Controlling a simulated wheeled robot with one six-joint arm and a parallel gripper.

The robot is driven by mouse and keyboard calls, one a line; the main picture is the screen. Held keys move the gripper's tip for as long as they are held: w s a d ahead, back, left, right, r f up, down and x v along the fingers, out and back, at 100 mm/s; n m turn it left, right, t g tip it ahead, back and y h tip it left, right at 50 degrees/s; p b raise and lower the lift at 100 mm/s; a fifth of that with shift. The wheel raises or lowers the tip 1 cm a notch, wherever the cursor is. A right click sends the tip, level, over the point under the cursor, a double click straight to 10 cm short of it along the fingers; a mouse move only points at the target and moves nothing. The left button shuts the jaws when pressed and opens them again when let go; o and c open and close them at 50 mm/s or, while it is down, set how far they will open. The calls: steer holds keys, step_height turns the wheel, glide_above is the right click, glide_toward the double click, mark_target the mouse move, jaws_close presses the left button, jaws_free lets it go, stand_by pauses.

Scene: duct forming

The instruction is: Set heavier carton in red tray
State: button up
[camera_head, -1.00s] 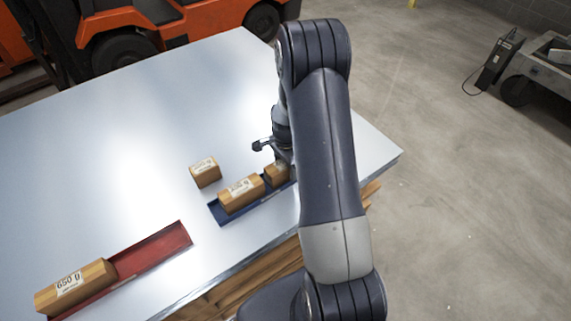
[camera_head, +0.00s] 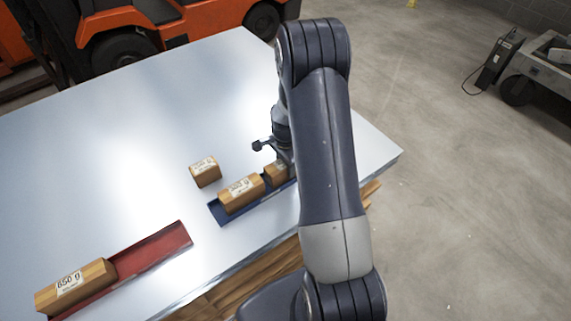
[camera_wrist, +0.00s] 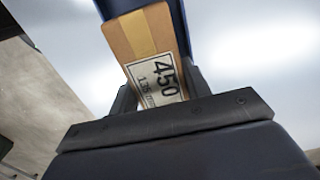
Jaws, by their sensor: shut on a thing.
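The red tray (camera_head: 160,246) lies at the table's lower left, with a long carton (camera_head: 84,283) at its left end; its label seems to read 850 g or 650 g. The blue tray (camera_head: 216,212) lies to the right. It bears a carton (camera_head: 241,194) near its left end and a carton (camera_head: 277,173) at its right end, partly hidden by my arm. My gripper (camera_wrist: 155,99) is shut on the right-hand carton, labelled 450 in the wrist view (camera_wrist: 145,45). A smaller carton (camera_head: 205,172) sits on the bare table behind the blue tray.
The steel table (camera_head: 120,150) is clear across its middle and back. An orange forklift (camera_head: 150,30) stands beyond its far edge. A grey cart (camera_head: 545,70) stands on the floor at the right.

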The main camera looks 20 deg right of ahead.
steer(key=shift+r, duration=0.1)
step_height(320, 180, up, 9)
steer(key=p, duration=0.5)
stand_by(0.3)
